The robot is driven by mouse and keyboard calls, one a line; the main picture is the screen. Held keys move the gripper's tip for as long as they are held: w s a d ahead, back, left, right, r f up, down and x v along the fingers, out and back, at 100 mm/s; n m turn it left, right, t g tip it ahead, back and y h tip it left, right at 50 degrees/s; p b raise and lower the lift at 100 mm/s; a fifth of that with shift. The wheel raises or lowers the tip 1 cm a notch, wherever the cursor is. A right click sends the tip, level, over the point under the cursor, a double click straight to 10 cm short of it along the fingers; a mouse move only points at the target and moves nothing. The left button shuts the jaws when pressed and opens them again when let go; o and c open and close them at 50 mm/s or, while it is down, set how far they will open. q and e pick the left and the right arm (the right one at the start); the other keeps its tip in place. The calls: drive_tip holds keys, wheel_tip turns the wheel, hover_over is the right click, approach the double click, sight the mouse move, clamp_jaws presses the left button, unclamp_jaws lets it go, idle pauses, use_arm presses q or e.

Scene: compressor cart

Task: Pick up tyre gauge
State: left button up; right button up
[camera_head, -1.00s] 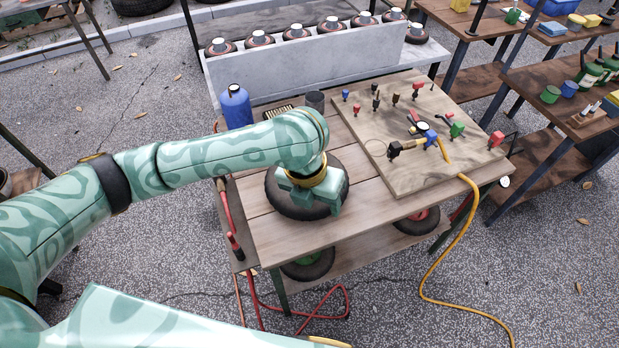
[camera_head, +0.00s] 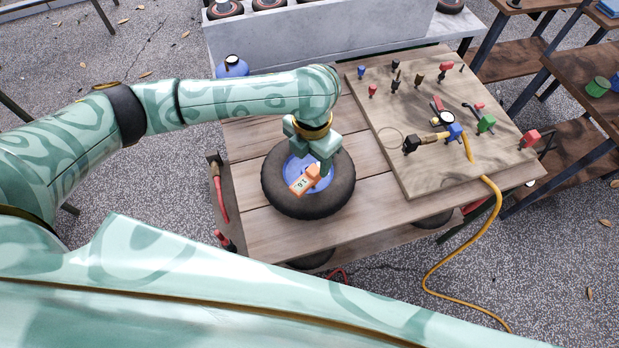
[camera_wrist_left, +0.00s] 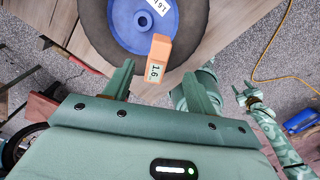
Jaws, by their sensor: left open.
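The tyre gauge (camera_head: 304,179) is a small orange block with a white number label. It is over the blue hub of a black tyre (camera_head: 335,198) that lies flat on the wooden cart top. My left gripper (camera_head: 312,157) is just above the gauge and partly hides it. In the left wrist view, the gauge (camera_wrist_left: 159,57) shows between and beyond the spread, open fingers (camera_wrist_left: 156,85), and I see no finger touching it. My right gripper (camera_wrist_left: 245,93) shows small at the right of that view, its fingers apart and empty. It is not in the head view.
A wooden board (camera_head: 410,170) with small coloured fittings and a yellow hose (camera_head: 445,262) covers the right of the cart. A blue canister (camera_head: 232,67) stands at the back left. Cart planks (camera_head: 262,232) near the tyre are bare.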

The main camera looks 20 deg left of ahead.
sight(311, 173)
use_arm(q)
wheel_tip(311, 173, down, 2)
drive_tip(key=shift+w, duration=0.1)
drive_tip(key=shift+f+b, duration=0.35)
drive_tip(key=shift+f, duration=0.25)
wheel_tip(311, 173, down, 4)
drive_tip(key=shift+b, duration=0.85)
drive_tip(key=shift+f, duration=0.45)
drive_tip(key=shift+a, duration=0.1)
use_arm(e)
drive_tip(key=f, duration=0.1)
drive_tip(key=w+f, duration=0.1)
drive_tip(key=f, duration=0.1)
use_arm(q)
drive_tip(key=shift+r, duration=0.1)
use_arm(e)
drive_tip(key=shift+s, duration=0.1)
use_arm(q)
drive_tip(key=c, duration=1.1)
use_arm(e)
drive_tip(key=shift+s, duration=0.1)
drive_tip(key=shift+a, duration=0.1)
